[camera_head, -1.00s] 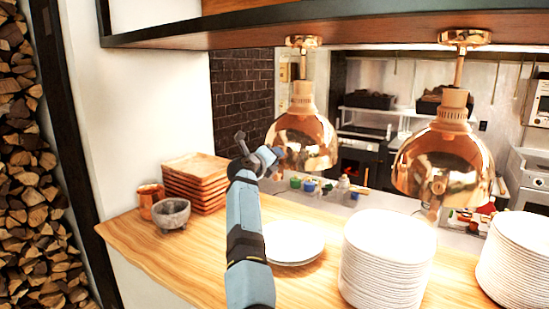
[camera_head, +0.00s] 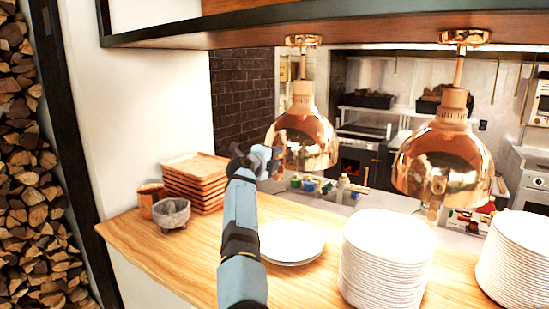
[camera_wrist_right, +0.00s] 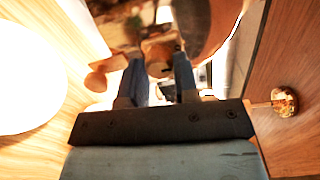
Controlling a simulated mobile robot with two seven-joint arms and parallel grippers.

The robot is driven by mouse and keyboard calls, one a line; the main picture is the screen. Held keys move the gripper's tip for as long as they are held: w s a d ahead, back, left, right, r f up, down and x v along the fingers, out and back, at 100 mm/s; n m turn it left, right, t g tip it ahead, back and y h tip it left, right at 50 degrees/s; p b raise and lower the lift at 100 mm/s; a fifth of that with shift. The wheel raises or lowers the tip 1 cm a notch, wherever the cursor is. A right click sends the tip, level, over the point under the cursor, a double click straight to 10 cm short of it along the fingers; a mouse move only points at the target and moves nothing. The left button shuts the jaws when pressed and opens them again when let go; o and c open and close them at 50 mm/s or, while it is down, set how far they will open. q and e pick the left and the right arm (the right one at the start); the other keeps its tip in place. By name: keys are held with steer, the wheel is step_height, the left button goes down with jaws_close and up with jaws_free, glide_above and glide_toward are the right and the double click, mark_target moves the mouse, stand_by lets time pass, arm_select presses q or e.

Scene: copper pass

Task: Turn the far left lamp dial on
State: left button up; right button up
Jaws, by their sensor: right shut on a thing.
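The left copper heat lamp (camera_head: 303,138) hangs from the shelf over the counter. My right gripper (camera_head: 268,160) is at the left lower side of its shade. In the right wrist view the copper shade (camera_wrist_right: 212,25) fills the top, and a small copper dial (camera_wrist_right: 160,58) lies between the fingertips of my right gripper (camera_wrist_right: 161,66). The gripper is shut on the dial. The dial's angle cannot be read, and the head view does not show it clearly. My left gripper is not in view.
A second copper lamp (camera_head: 444,160) hangs to the right. Below are a low plate stack (camera_head: 291,242), a tall plate stack (camera_head: 386,262) and another at the right edge (camera_head: 516,258). Wooden trays (camera_head: 196,182), a stone bowl (camera_head: 171,213) and a copper mug (camera_head: 147,198) stand left.

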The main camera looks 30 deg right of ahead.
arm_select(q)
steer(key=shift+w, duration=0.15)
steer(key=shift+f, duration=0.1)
arm_select(e)
steer(key=o, duration=0.9)
